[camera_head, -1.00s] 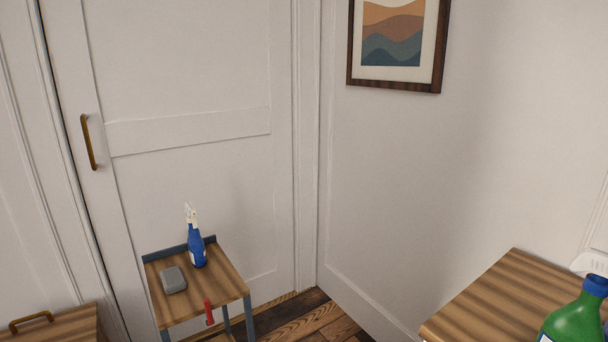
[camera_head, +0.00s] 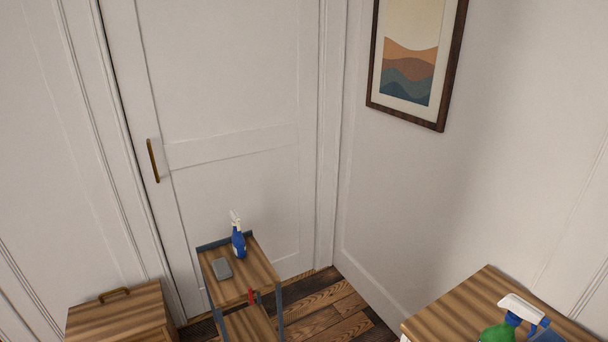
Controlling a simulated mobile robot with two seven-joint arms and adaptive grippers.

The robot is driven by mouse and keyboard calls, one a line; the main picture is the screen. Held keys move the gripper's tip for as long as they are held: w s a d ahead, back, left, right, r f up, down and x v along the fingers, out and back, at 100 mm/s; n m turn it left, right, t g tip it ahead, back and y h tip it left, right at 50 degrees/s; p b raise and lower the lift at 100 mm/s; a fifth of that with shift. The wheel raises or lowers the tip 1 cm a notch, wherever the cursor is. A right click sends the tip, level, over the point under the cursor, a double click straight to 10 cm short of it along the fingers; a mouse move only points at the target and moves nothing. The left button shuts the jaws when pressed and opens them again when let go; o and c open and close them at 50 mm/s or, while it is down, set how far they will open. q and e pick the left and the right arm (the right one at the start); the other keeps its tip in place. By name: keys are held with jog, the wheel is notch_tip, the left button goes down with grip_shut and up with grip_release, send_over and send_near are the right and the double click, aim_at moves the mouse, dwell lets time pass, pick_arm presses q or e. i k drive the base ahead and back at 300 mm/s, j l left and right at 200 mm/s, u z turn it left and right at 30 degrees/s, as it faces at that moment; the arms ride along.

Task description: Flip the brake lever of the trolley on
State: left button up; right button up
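The trolley (camera_head: 250,286) stands in the corner in front of the white door, with a wooden top, a lower wooden shelf and blue-grey legs and back rail. A small red lever (camera_head: 252,297) sits at the front edge of its top, roughly upright. A blue spray bottle (camera_head: 238,243) with a white head and a grey block (camera_head: 222,268) rest on the trolley top. Neither of my grippers is in view.
A wooden cabinet (camera_head: 120,313) with a brass handle stands at the lower left. A wooden surface (camera_head: 462,301) at the lower right holds a green bottle (camera_head: 497,334) and a white-headed spray bottle (camera_head: 522,308). Bare plank floor (camera_head: 325,300) shows right of the trolley.

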aim_at(252, 302)
jog(key=i+j, duration=0.7)
jog(key=i, duration=0.25)
